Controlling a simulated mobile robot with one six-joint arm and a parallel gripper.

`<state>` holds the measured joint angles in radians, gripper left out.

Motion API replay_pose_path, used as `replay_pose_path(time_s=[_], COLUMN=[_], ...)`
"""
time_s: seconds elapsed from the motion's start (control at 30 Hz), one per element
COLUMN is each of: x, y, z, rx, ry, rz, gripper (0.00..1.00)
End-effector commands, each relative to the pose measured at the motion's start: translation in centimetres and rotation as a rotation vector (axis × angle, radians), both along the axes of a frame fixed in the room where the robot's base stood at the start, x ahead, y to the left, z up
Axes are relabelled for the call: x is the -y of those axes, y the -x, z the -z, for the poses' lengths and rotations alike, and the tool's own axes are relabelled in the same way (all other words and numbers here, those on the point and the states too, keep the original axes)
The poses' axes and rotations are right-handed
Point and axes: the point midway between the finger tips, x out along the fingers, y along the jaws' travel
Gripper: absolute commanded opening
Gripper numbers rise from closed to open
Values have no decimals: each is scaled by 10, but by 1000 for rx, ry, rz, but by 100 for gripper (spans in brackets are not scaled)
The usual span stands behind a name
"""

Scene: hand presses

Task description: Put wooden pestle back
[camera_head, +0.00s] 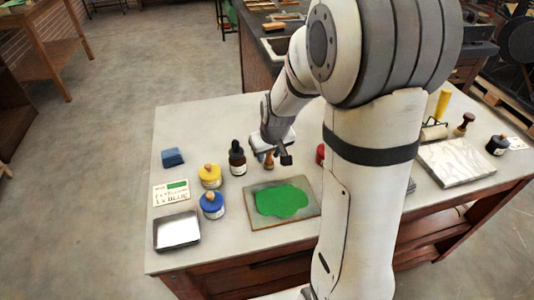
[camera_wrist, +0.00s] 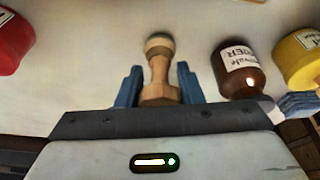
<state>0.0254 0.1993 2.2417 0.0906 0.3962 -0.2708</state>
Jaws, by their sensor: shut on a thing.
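The wooden pestle (camera_wrist: 160,62), pale and waisted with a round knob, stands between the blue fingers of my gripper (camera_wrist: 160,84) in the wrist view. My gripper is shut on it. In the head view the pestle (camera_head: 269,161) shows as a small brown shape under my gripper (camera_head: 278,152), behind the slab (camera_head: 257,223) with green paint (camera_head: 281,201). It looks upright; I cannot tell whether its base touches the table.
A dark brown bottle (camera_head: 237,160), a yellow jar (camera_head: 210,177) and a blue jar (camera_head: 212,206) stand left of my gripper. A metal tray (camera_head: 177,232), a card (camera_head: 171,193) and a blue block (camera_head: 173,157) lie farther left. A red jar (camera_head: 320,154) is partly hidden by my arm.

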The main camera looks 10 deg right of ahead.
Motion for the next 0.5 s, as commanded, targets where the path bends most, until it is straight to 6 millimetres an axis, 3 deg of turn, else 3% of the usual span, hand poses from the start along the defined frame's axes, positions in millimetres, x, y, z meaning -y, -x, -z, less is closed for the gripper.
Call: replay_pose_path(time_s=[0.17,0.2,0.43,0.5], x=[0,0,-1,-1], y=[0,0,0,0], z=[4,3,3,2], rx=[0,0,0,0], ry=[0,0,-1,-1], rz=[0,-1,-1,-1], gripper=[0,35,54,55])
